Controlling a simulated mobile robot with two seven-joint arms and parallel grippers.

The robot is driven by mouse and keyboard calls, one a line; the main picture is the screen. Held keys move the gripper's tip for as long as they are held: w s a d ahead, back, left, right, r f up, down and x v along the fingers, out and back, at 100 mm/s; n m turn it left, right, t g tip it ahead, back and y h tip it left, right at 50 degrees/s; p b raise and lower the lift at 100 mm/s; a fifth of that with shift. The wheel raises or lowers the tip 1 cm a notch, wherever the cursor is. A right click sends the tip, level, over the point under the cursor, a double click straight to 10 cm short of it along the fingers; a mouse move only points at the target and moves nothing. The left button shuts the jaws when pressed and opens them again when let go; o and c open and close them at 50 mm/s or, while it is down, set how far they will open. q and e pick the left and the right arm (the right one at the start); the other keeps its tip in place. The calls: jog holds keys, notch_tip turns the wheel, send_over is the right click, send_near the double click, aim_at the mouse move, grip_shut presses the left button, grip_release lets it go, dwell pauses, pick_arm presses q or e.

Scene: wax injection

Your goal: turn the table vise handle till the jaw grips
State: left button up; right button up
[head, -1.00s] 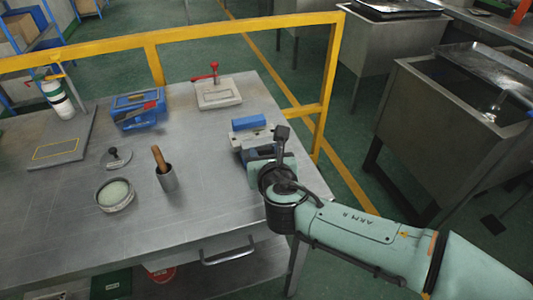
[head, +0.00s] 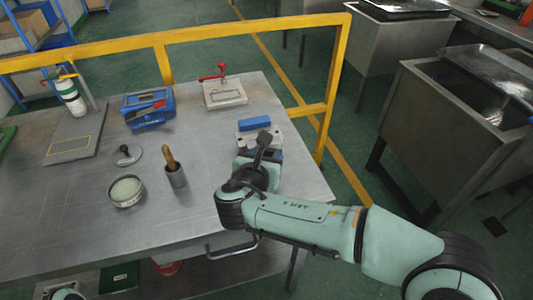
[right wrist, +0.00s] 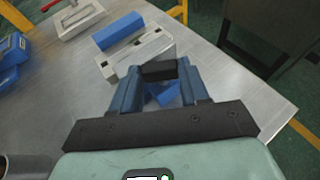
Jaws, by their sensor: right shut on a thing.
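The table vise (head: 272,134) stands near the right edge of the metal table, pale grey with a blue block (head: 255,122) on its far side. In the right wrist view the pale vise body (right wrist: 145,52) and the blue block (right wrist: 118,30) lie just beyond my fingers. My right gripper (right wrist: 160,72) is at the near side of the vise, shut on a small dark part that looks like the handle. Most of that part is hidden by the fingers, and the jaw gap cannot be made out.
A round tin (head: 126,190), a cup with a wooden-handled tool (head: 176,176), a blue box (head: 148,108) and a red-handled clamp plate (head: 225,93) stand left of and behind the vise. A yellow rail (head: 331,75) runs behind and right. The front left tabletop is clear.

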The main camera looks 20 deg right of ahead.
jog(key=o, duration=1.1)
jog(key=shift+c, duration=0.2)
jog(key=shift+s, duration=0.1)
pick_arm(q)
jog(key=shift+g+h, duration=0.4)
jog(key=shift+g, duration=0.3)
jog(key=s+r+p, duration=0.1)
jog(key=s+d+r, duration=0.1)
jog(key=s+d+r+p, duration=0.1)
jog(key=s, duration=0.1)
jog(key=shift+s+p, duration=0.1)
jog(key=shift+p, duration=0.25)
pick_arm(e)
jog(key=v, duration=1.3)
jog(key=shift+s+a, duration=0.1)
jog(key=shift+a, duration=0.05)
